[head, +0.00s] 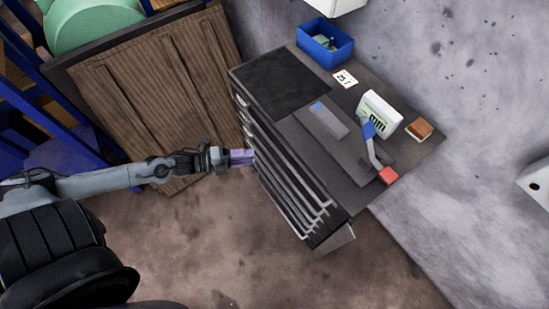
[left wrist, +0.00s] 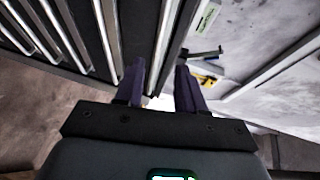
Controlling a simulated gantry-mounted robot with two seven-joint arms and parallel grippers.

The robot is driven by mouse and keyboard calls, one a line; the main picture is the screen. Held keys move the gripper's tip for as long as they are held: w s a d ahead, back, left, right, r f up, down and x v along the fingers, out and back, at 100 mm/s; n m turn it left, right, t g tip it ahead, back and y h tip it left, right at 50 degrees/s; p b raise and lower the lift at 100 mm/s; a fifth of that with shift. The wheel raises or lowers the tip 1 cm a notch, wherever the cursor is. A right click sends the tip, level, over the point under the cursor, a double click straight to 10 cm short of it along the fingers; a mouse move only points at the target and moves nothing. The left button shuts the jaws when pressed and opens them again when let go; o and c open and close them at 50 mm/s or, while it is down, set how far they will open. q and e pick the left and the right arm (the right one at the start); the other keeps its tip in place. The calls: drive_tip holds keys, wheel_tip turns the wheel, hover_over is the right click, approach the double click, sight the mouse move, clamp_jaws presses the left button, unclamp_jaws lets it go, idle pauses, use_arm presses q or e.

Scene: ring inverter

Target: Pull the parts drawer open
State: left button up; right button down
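A dark workbench cabinet (head: 345,200) has a front of stacked drawers with long pale metal handles (head: 290,190). The handles also show in the left wrist view (left wrist: 105,35) as slanting bars. I cannot tell which drawer is the parts drawer. My left gripper (head: 251,157) is at the drawer front, near its left end in the head view. In the left wrist view its purple fingers (left wrist: 160,78) are apart, with a pale bar running down to the gap between them. I cannot tell whether they touch it. My right gripper is not in view.
On the bench top stand a blue bin (head: 326,55), a pale green-white device (head: 380,110), a blue-and-red tool (head: 372,150) and a brown block (head: 420,129). A wooden crate (head: 150,95) and blue racking stand at the left. The floor before the drawers is clear.

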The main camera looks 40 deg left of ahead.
use_arm(q)
drive_tip(key=b+x, duration=0.1)
drive_tip(key=x, duration=0.9)
drive_tip(key=shift+w+d, duration=0.2)
drive_tip(key=shift+w, duration=0.1)
drive_tip(key=shift+f, duration=0.1)
drive_tip(key=shift+c, duration=0.5)
clamp_jaws()
